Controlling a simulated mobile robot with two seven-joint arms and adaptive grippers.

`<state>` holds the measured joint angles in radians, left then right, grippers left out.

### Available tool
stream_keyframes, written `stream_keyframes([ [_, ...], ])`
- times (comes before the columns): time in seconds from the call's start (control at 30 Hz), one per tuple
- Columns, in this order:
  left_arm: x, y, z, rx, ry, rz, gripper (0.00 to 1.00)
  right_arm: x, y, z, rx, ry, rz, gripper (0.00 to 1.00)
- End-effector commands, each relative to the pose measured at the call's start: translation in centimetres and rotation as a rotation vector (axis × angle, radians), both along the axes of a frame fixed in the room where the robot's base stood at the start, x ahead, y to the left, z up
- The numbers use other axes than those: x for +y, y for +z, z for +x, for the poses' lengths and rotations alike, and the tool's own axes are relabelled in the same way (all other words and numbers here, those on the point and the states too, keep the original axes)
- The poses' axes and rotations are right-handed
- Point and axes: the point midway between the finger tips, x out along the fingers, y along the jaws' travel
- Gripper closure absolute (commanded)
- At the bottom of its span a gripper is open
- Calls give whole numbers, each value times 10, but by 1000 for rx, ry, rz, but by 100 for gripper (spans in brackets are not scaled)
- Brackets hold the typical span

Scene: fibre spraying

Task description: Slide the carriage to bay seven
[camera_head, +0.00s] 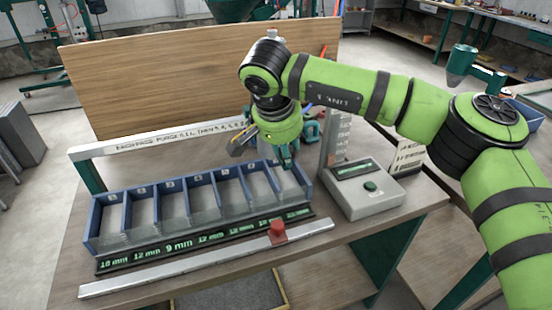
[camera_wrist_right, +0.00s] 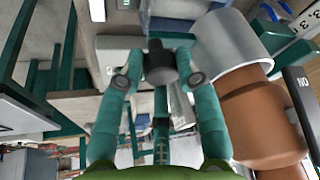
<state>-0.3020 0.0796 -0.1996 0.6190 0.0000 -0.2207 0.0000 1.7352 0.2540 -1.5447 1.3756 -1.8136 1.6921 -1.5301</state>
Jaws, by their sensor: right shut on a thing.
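A blue tray (camera_head: 205,222) has a row of numbered open bays, with bay seven at its right end. A rail (camera_head: 165,139) with printed lettering runs behind the tray. A red block (camera_head: 278,232) sits on a second rail (camera_head: 190,267) in front; I cannot tell whether it is the carriage. My right gripper (camera_head: 285,155) is low at the right end of the rear rail, over the back of the last bays. In the wrist view its teal fingers are closed around a dark round knob (camera_wrist_right: 160,62). What the knob joins is hidden. My left gripper is not in view.
A grey box (camera_head: 362,190) with a green display and button stands right of the tray. A wooden panel (camera_head: 190,80) rises behind. A green display strip (camera_head: 205,241) with millimetre readings runs along the tray's front. A brown cylinder (camera_wrist_right: 262,120) is close beside the fingers.

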Motion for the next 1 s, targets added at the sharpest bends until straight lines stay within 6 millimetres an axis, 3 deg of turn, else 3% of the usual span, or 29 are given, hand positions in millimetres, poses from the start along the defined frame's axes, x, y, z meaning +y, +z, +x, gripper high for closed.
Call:
stream_keyframes([
  [0.03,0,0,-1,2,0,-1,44,-11,5,10,-18,-10,1,100],
  [0.2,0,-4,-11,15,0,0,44,-31,5,16,-17,-6,-2,100],
  [0.6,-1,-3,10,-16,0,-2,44,-37,6,17,-18,-6,-3,100],
  [0.63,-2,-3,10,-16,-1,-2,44,-37,6,17,-18,-6,-3,62],
  [0.67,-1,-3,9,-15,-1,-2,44,-37,7,17,-19,-7,-4,50],
  [0.7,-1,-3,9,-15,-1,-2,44,-37,6,17,-19,-7,-4,44],
  [1.0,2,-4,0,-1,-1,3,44,-35,4,15,-11,-2,-3,44],
])
